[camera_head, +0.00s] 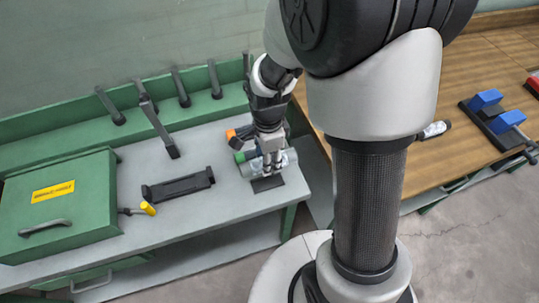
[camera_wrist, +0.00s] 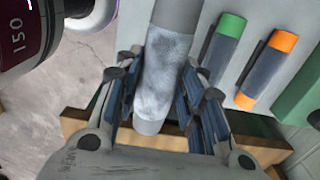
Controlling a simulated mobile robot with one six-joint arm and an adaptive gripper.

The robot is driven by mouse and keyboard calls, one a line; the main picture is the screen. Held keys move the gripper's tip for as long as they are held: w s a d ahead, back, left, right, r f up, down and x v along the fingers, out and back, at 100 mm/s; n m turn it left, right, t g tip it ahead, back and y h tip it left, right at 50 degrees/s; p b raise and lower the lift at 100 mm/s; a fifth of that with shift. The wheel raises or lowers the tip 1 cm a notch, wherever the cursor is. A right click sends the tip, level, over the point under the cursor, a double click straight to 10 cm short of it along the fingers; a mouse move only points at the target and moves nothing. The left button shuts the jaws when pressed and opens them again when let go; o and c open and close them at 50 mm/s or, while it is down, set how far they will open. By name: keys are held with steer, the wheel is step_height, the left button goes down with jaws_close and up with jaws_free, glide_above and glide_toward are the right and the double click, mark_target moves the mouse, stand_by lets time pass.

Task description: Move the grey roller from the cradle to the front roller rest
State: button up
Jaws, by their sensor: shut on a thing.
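The grey roller (camera_wrist: 165,75), with a mottled grey sleeve and a plain grey end, lies between the fingers of my gripper (camera_wrist: 165,108) in the wrist view. My gripper is shut on it. In the head view my gripper (camera_head: 271,168) is over the right end of the grey table, with the roller (camera_head: 288,160) partly hidden by the fingers. A flat black piece (camera_head: 267,184) shows just below it; I cannot tell whether the roller touches it. A long black holder with raised ends (camera_head: 180,187) stands empty to the left. I cannot tell which is the cradle or the front rest.
A green-ended roller (camera_wrist: 222,48) and an orange-ended roller (camera_wrist: 267,70) lie beside the grey one. A green box (camera_head: 60,205) stands at the left of the table (camera_head: 215,210). Several black posts stand on the green ledge (camera_head: 140,118) behind. A wooden bench (camera_head: 450,105) is at right.

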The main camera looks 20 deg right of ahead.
steer(key=shift+a+f+b, duration=0.2)
steer(key=shift+f+b, duration=0.25)
steer(key=shift+f, duration=0.15)
steer(key=shift+f+b, duration=3.2)
steer(key=shift+f, duration=0.85)
steer(key=shift+f, duration=0.3)
steer(key=o, duration=1.2)
step_height(320, 180, up, 12)
steer(key=shift+r, duration=0.1)
